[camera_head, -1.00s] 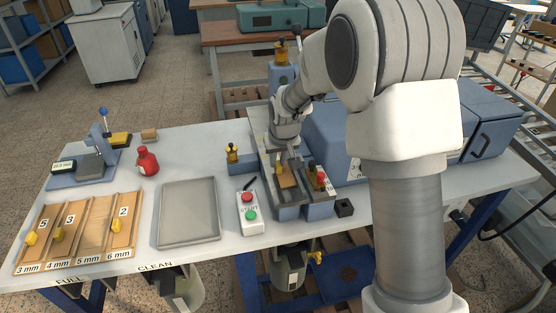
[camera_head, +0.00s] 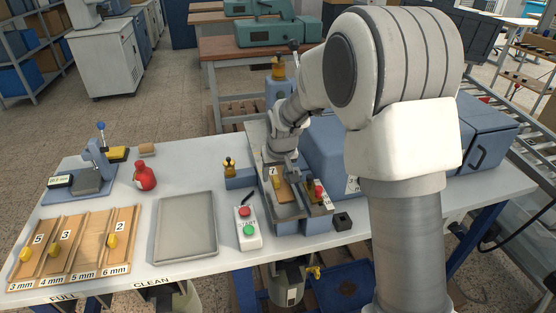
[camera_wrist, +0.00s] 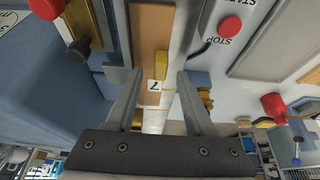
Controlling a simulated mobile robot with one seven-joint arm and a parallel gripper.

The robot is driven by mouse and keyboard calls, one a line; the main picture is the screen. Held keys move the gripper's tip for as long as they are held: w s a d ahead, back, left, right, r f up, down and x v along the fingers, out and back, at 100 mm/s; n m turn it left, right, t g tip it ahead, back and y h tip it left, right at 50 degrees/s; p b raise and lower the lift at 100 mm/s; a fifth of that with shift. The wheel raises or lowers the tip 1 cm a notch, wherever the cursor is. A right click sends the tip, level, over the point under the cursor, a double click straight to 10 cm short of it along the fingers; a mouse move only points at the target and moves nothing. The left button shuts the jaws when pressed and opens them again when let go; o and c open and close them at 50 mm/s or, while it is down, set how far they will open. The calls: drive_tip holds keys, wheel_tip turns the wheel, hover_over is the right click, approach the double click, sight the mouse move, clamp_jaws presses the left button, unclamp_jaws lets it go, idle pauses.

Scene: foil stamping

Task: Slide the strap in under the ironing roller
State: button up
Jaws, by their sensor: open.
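The tan strap (camera_wrist: 151,30) lies lengthwise in a narrow metal channel of the blue machine; it also shows in the head view (camera_head: 287,192). A small yellow piece (camera_wrist: 160,65) and a white label marked 7 (camera_wrist: 158,86) sit on or beside its near part. My gripper (camera_wrist: 159,76) is open, one finger on each side of the strap's line, with the yellow piece between the tips. I cannot tell whether the fingers touch anything. In the head view my gripper (camera_head: 279,168) is over the channel's far part. I cannot make out the ironing roller.
A START/STOP box (camera_head: 247,228) and a grey tray (camera_head: 185,228) stand left of the machine. The large blue housing (camera_head: 335,150) closes in the right side. A wooden rack (camera_head: 75,248) lies far left.

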drive_tip(key=v, duration=1.7)
drive_tip(key=s+d+m, duration=0.1)
drive_tip(key=s+d, duration=0.4)
drive_tip(key=s, duration=0.7)
drive_tip(key=s+d+m+t, duration=0.1)
drive_tip(key=s+d, duration=0.4)
drive_tip(key=s, duration=0.8)
drive_tip(key=shift+d+r+h, duration=0.15)
drive_tip(key=shift+r+h, duration=0.2)
drive_tip(key=shift+h, duration=0.05)
drive_tip(key=shift+s+d+m, duration=0.15)
drive_tip(key=shift+m, duration=0.15)
